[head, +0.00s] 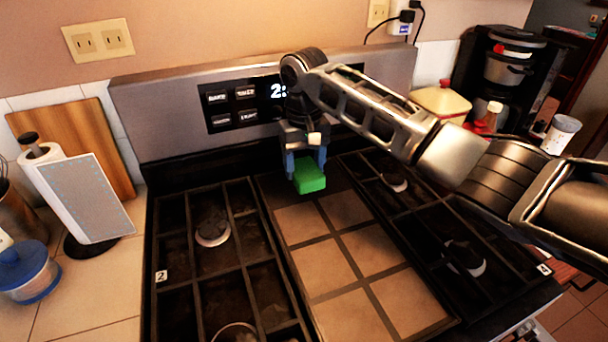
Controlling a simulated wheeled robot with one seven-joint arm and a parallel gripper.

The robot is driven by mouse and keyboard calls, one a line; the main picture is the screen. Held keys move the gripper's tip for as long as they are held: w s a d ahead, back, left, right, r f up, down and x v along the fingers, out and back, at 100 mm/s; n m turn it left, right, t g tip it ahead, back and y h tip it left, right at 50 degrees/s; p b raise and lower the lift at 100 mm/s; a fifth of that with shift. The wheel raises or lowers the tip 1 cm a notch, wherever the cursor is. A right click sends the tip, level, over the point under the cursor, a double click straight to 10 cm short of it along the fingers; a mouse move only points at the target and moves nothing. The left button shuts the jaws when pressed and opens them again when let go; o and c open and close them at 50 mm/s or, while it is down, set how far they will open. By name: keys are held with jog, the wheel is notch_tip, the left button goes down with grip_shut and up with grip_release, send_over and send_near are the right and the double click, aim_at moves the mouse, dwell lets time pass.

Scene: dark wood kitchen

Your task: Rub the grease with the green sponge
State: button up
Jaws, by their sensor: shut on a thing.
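My gripper (306,166) is shut on the green sponge (309,177), with a blue fingertip on either side of it. The sponge is at the back end of the tan tiled middle panel (335,272) of the stove. I cannot tell whether the sponge touches the surface. Dark, smeared patches that may be grease (262,228) show on the stove under the left grate. My arm reaches in from the right and hides part of the stove's back panel.
Black grates (203,270) with burners flank the middle panel. A paper towel holder (85,195), cutting board (75,145) and blue-lidded container (25,272) stand left. The stove's back panel (165,115) rises behind.

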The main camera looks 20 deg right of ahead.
jog(key=shift+r, duration=0.95)
